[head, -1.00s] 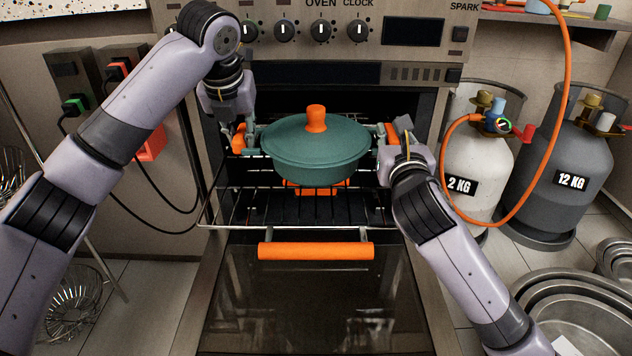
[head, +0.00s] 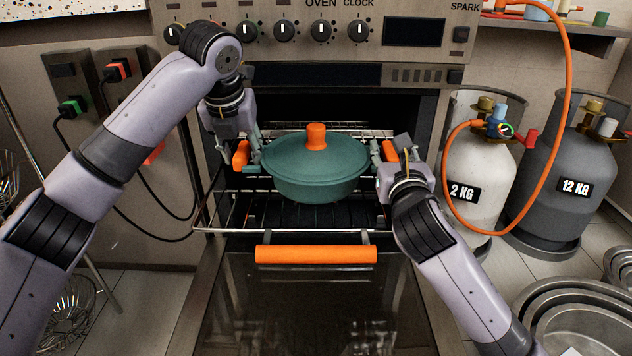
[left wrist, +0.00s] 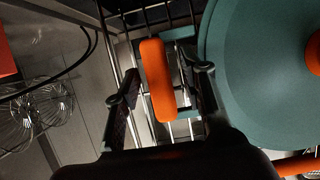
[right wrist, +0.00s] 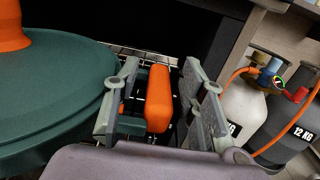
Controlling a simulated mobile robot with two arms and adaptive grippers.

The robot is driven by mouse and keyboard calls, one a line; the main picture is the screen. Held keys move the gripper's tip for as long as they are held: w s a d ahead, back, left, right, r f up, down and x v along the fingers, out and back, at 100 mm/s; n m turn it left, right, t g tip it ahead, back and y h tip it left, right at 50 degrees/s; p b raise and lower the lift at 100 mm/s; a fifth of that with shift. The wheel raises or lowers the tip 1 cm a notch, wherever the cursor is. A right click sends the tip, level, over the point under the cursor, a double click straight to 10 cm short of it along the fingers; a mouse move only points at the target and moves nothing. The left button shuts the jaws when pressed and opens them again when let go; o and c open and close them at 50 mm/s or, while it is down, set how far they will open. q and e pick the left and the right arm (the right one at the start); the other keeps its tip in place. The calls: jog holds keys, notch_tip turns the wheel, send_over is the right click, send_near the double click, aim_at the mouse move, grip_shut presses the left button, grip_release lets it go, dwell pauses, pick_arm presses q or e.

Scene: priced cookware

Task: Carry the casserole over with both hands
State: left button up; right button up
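The teal casserole (head: 315,180) has a lid with an orange knob (head: 316,136) and is upright, apparently resting on the wire rack (head: 260,229) in the open oven. My left gripper (head: 247,152) is at its left orange handle; in the left wrist view the fingers stand on either side of this handle (left wrist: 157,80), with gaps. My right gripper (head: 387,157) is at the right orange handle (right wrist: 158,98); in the right wrist view its fingers are also spread around the handle without closing on it. The casserole's underside is hidden.
The lowered oven door (head: 310,300) with its orange bar (head: 316,254) lies in front. A white gas bottle (head: 470,170) and a grey one (head: 560,185) stand at the right, with an orange hose. Metal pans (head: 575,320) sit at front right. Power cables hang at left.

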pick_arm(q)
jog(key=shift+r, duration=0.1)
pick_arm(e)
jog(key=s, duration=1.2)
pick_arm(q)
jog(key=v, duration=1.1)
jog(key=shift+s+r, duration=0.25)
jog(key=shift+r, duration=0.05)
pick_arm(e)
jog(key=shift+s, duration=0.1)
